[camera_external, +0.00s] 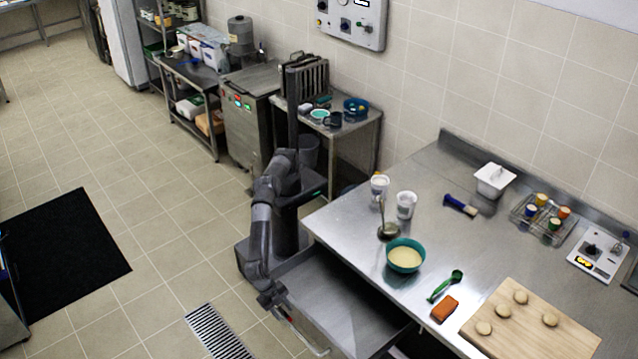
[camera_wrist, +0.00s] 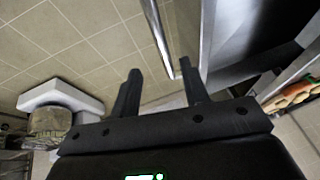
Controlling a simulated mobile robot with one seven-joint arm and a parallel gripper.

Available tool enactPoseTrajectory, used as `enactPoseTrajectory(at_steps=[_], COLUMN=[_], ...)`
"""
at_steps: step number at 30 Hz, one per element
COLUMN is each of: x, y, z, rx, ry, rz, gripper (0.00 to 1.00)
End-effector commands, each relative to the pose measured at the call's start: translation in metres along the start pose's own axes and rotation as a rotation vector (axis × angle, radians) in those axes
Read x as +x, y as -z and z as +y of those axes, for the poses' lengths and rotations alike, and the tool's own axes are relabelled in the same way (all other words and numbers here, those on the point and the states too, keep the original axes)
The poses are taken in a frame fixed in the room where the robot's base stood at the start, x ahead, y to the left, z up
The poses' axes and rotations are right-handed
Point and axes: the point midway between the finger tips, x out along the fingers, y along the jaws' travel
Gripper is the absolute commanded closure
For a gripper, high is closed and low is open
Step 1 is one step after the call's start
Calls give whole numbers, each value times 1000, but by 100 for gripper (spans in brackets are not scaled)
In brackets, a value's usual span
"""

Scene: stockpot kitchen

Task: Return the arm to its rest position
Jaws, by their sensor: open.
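My arm reaches down in front of the steel table in the external view. My gripper (camera_external: 277,304) is low, near the front left corner of a pulled-out steel drawer (camera_external: 345,300). In the wrist view my gripper (camera_wrist: 160,69) is open, its two dark fingers apart, with nothing seen held. A thin metal bar (camera_wrist: 158,38), likely the drawer's handle, appears between the fingertips, closer to the right one. I cannot tell whether it touches a finger.
The tiled floor left of my base is clear, with a black mat (camera_external: 62,258) and a drain grate (camera_external: 218,332).

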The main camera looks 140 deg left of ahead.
Motion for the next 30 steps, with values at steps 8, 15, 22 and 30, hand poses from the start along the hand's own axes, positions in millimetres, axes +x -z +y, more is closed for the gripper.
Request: enactPoseTrajectory(at_steps=[8,15,22,30], x=[0,-15,-62,-119], y=[0,17,51,59], z=[0,-29,-122,-236], rx=[0,-18,-58,-91], ry=[0,-9,-42,-92], rz=[0,-11,-43,-67], gripper=[59,59,59,59])
